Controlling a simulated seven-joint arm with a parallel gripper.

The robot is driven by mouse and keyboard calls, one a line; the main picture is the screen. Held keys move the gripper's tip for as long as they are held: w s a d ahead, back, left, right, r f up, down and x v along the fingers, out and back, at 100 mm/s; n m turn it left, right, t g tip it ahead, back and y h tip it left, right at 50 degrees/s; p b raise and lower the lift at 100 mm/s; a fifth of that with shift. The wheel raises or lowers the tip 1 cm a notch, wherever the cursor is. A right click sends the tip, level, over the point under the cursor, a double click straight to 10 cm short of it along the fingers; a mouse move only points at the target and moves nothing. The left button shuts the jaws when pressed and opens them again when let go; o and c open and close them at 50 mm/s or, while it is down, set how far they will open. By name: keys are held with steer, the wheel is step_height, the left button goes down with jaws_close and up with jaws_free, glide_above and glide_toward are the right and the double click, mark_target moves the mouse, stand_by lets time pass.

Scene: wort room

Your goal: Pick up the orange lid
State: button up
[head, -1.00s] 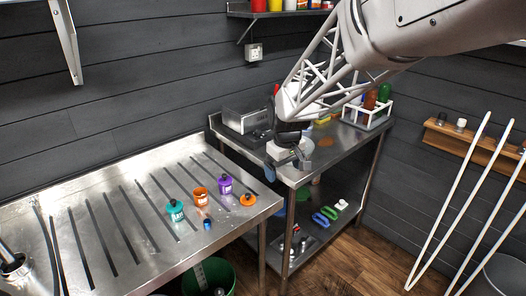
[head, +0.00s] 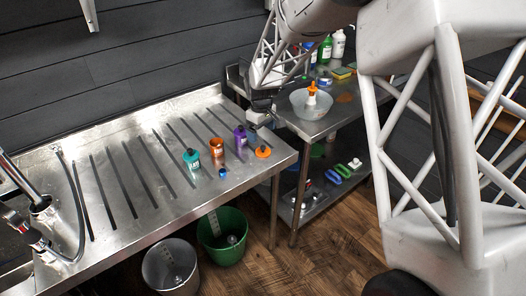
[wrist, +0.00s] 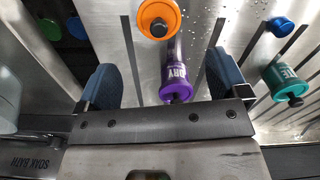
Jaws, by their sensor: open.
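The orange lid (head: 263,152) lies flat on the steel drainboard (head: 130,212), near its right corner. The wrist view shows the lid (wrist: 158,20) at the top, with a dark knob. A purple bottle (head: 240,137), an orange bottle (head: 217,147) and a teal bottle (head: 191,159) stand left of it; a small blue cap (head: 222,173) lies in front. My gripper (head: 261,114) is open and empty behind and above the lid. In the wrist view the purple bottle (wrist: 176,88) shows between the fingers, beside the lid. The orange bottle is not visible there.
A side table holds a glass bowl (head: 312,104) containing an orange-topped item, with bottles behind. A green bucket (head: 222,240) and a grey bucket (head: 170,268) stand below the drainboard. A tap (head: 35,200) is at left. The left drainboard is clear.

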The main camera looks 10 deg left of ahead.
mark_target(262, 146)
steer(key=shift+f, duration=0.1)
steer(key=shift+f, duration=1.2)
steer(key=shift+f, duration=0.1)
steer(key=shift+f, duration=2.55)
steer(key=c, duration=1)
